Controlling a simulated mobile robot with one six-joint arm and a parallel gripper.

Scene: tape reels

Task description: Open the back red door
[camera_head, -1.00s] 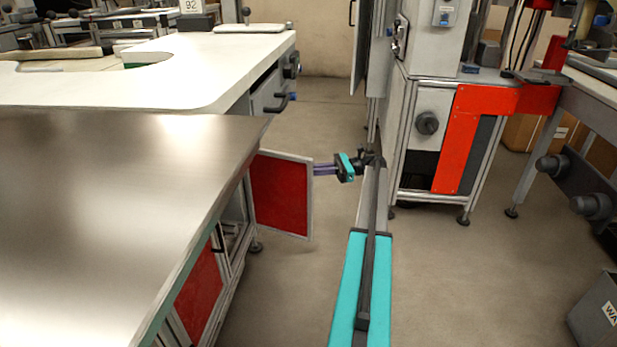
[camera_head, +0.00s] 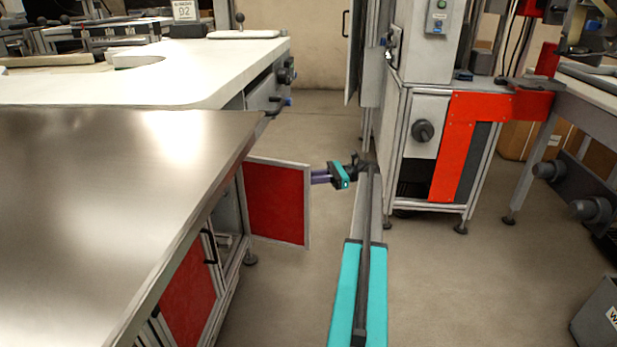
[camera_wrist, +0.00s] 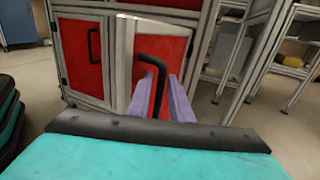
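The back red door (camera_head: 277,203) stands swung out from the cabinet under the metal-topped table, its red panel facing me in the head view. In the wrist view the red door panel (camera_wrist: 176,56) is straight ahead, with a black bent handle (camera_wrist: 153,72) on it. My gripper (camera_head: 318,178) is at the door's free edge in the head view. In the wrist view its purple fingers (camera_wrist: 166,98) lie on both sides of the handle and look shut on it. The fingertips are partly hidden by the handle and the door in the head view.
A nearer red door (camera_head: 190,298) on the same cabinet is closed. The metal tabletop (camera_head: 90,220) overhangs the cabinet. A grey machine with a red panel (camera_head: 455,150) stands to the right, with a grey bin (camera_head: 597,312) at lower right. The floor between is clear.

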